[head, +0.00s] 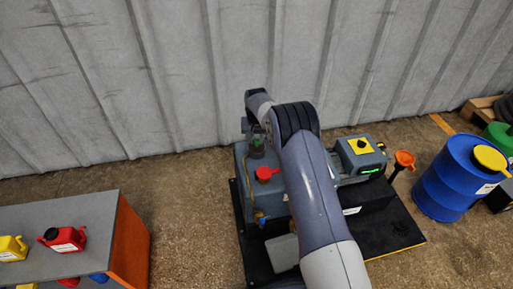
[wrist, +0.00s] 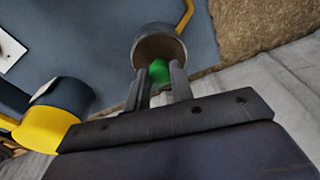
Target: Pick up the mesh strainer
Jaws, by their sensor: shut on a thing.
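My gripper (wrist: 160,78) is shut on a small green piece (wrist: 158,71) at the mouth of a grey round cup-like fitting (wrist: 147,46). The green piece appears to be the top of the mesh strainer; no mesh shows, and the rest of it is hidden inside the fitting. In the head view a green top (head: 257,146) sits on the left part of the grey machine (head: 247,180), just below the end of my arm. My fingers are small and hard to make out there.
A red cap (head: 265,173) is on the machine, right of the fitting. A grey box with a yellow plate (head: 361,146), an orange funnel (head: 404,159) and a blue drum (head: 450,182) stand right. A bench (head: 85,212) with red and yellow containers is left. The corrugated wall (head: 170,75) is close behind.

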